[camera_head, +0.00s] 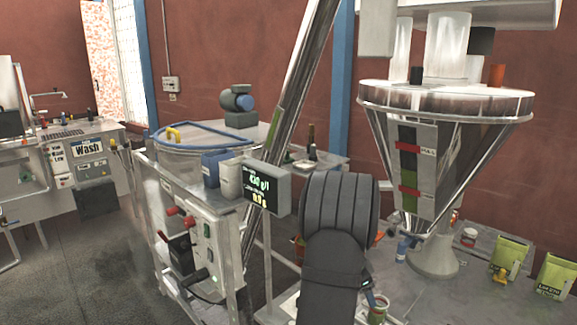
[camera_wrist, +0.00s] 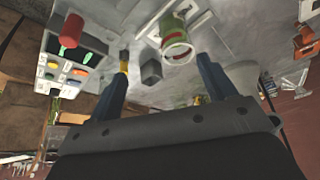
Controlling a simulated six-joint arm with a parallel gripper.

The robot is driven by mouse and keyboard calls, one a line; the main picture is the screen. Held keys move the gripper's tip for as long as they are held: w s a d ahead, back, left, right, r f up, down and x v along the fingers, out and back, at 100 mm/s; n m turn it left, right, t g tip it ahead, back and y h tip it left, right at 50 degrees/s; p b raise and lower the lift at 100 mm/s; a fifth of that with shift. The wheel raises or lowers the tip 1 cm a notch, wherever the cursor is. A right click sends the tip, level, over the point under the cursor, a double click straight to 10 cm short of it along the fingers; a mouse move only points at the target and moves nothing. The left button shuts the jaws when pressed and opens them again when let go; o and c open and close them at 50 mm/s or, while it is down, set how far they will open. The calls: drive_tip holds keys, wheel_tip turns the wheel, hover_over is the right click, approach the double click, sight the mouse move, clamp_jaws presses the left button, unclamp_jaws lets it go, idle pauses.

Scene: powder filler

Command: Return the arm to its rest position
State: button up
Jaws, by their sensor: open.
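My gripper (camera_wrist: 162,68) shows in the wrist view with its two dark fingers spread wide. Nothing is held between them. Beyond the fingers is a pale cup with green and red on it (camera_wrist: 176,42), apart from both fingertips. What seems to be the same cup (camera_head: 378,308) stands at the bottom of the head view, just right of my dark arm. In the head view my arm rises in front of the filler bench and bends down toward the bottom edge. It mostly hides the gripper there.
A steel hopper (camera_head: 445,150) stands right of my arm, with green bags (camera_head: 512,257) on the bench. A slanted steel tube (camera_head: 290,95) and a display box (camera_head: 265,188) are close on the left. A grey block (camera_wrist: 151,70) lies near the left finger.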

drive_tip(key=w+a+r+n+t+y, duration=0.1)
drive_tip(key=a+r+n+t+y, duration=0.2)
drive_tip(key=a+n, duration=0.9)
drive_tip(key=shift+a+r+n, duration=0.3)
drive_tip(key=shift+a+r, duration=0.1)
drive_tip(key=shift+a, duration=0.65)
